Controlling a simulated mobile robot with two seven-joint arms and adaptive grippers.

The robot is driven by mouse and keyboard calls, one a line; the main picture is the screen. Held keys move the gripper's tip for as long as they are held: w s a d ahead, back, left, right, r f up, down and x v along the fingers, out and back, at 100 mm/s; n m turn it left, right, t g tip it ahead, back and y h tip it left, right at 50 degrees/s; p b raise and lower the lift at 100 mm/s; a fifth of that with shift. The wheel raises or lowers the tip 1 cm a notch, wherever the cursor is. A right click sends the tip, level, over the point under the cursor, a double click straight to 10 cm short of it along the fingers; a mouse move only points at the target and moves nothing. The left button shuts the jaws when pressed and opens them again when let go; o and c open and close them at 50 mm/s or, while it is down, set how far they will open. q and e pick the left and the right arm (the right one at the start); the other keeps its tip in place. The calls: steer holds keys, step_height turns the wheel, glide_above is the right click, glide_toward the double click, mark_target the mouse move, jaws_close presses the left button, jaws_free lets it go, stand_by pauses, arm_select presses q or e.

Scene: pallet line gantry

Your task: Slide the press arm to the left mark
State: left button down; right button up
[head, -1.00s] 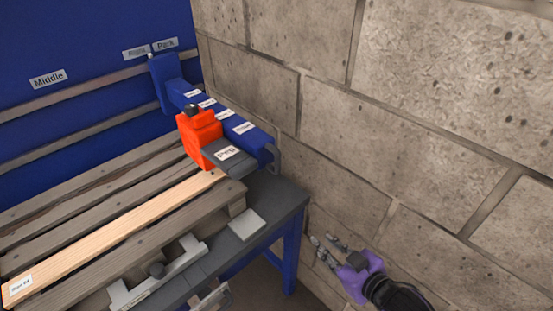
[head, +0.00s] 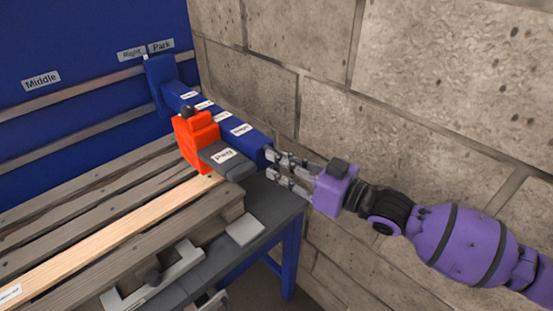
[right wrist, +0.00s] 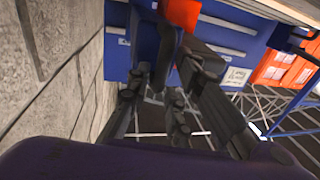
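The press arm is a blue beam (head: 225,121) with white labels, at the right end of the pallet bench in the head view. An orange block (head: 195,140) with a dark knob and a grey bar (head: 228,160) sits at its side. My right gripper (head: 270,168) is open at the beam's near end, fingers pointing left. In the right wrist view the blue beam (right wrist: 117,55) and the orange block (right wrist: 181,13) show ahead of the spread fingers (right wrist: 165,75). I cannot tell whether they touch the beam. The left mark and my left gripper are out of view.
A blue back panel carries two rails (head: 80,98) and labels "Middle" (head: 41,81), "Right" (head: 131,54) and "Park" (head: 161,45). A slatted wooden pallet (head: 100,215) fills the bench. A block wall (head: 420,110) stands close on the right.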

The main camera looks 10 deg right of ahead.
steer(key=shift+x, duration=0.8)
jaws_close()
steer(key=shift+a, duration=0.1)
